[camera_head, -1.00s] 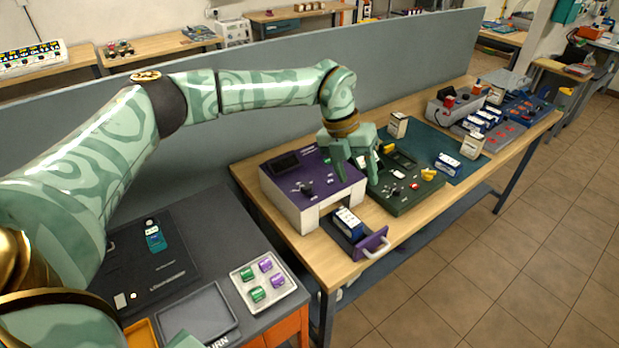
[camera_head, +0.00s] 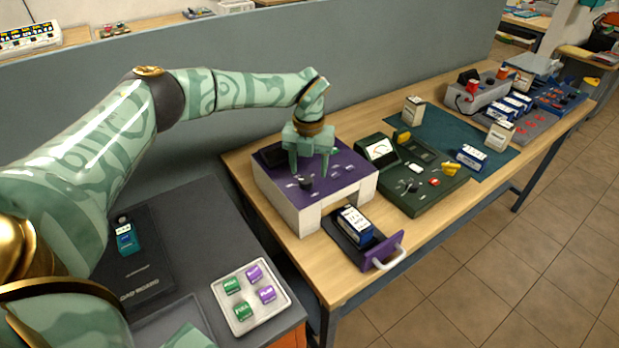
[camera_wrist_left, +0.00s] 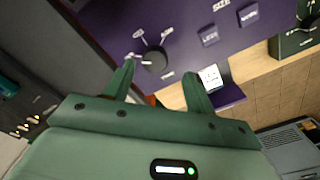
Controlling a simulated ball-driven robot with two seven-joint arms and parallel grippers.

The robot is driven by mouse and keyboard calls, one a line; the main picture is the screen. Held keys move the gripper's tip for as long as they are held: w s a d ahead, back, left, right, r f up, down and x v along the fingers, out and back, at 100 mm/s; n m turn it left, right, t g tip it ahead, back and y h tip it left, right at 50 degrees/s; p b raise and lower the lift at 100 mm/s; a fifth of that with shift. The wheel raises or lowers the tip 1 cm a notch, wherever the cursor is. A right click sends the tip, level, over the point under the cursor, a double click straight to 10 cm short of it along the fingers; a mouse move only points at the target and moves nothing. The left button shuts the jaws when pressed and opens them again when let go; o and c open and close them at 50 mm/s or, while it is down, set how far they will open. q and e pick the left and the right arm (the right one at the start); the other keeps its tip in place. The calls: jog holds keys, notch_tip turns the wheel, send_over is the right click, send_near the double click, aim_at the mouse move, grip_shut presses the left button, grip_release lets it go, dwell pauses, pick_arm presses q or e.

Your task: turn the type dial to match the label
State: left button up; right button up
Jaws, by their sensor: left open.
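The charger-like box with a purple top (camera_head: 345,168) and white sides stands on the wooden bench. Its black dial knob (camera_head: 306,184) also shows in the left wrist view (camera_wrist_left: 155,60), with small printed marks around it and the word TYPE beside it. A blue and white battery (camera_head: 356,224) with a label lies in the pulled-out drawer (camera_head: 385,250); the label is too small to read. My left gripper (camera_head: 309,177) is open, pointing down over the purple top, its fingers close to the knob and apart. In the left wrist view the fingers (camera_wrist_left: 158,82) sit just below the knob.
A green tester box (camera_head: 400,200) with a meter stands right of the purple box. A teal mat (camera_head: 440,130) with batteries lies behind it. A white tray (camera_head: 240,318) with green and purple cells sits on the dark table at left. A grey partition runs behind.

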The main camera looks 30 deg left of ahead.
aim_at(306, 179)
pick_arm(q)
jog(key=f, duration=0.3)
jog(key=shift+s+a+f, duration=0.2)
jog(key=shift+a, duration=0.1)
jog(key=shift+w+d+f, duration=0.1)
jog(key=shift+a, duration=0.2)
jog(key=shift+c, duration=0.2)
pick_arm(e)
jog(key=s+a, duration=0.2)
jog(key=a, duration=0.1)
jog(key=shift+s+f, duration=0.3)
pick_arm(q)
jog(key=c, duration=0.9)
pick_arm(e)
jog(key=shift+w+d, duration=0.25)
jog(key=shift+d, duration=0.05)
